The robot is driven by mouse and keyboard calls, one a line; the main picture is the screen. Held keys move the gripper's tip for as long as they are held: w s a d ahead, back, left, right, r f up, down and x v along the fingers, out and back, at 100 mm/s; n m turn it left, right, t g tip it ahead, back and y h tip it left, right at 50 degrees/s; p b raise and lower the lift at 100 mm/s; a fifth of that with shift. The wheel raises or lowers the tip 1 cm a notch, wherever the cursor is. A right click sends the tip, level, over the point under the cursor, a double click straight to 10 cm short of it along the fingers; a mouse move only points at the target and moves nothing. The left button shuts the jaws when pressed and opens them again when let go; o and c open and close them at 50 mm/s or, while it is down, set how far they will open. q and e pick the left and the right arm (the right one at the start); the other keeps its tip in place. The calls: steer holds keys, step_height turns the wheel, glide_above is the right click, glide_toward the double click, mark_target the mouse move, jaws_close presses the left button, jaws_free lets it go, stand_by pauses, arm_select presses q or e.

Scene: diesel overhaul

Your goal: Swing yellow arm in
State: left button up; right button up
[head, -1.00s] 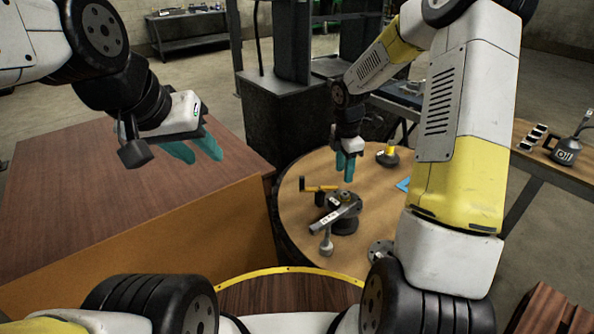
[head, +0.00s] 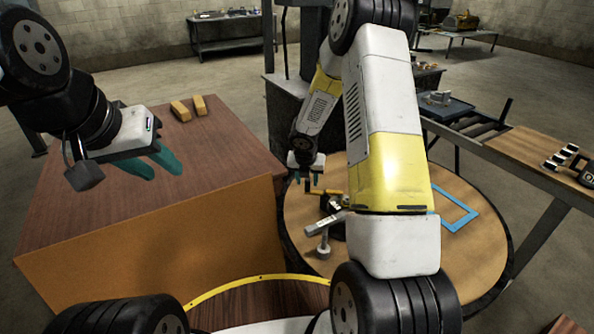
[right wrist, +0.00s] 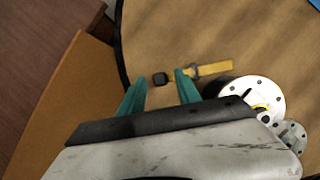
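The yellow arm (head: 336,194) sticks out to the left from a dark fixture on the round table. My right gripper (head: 306,181) is open above the arm's outer end. In the right wrist view its teal fingers (right wrist: 160,92) appear either side of the black end piece; whether they reach its height I cannot tell. My left gripper (head: 155,166) is open and empty over the brown box.
The round table (head: 470,262) carries a grey lever (head: 325,222) with a pale knob near the yellow arm, and a blue frame (head: 466,212). My right forearm hides part of the fixture.

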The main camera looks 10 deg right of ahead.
steer(key=shift+x, duration=1.2)
jaws_close()
stand_by(0.6)
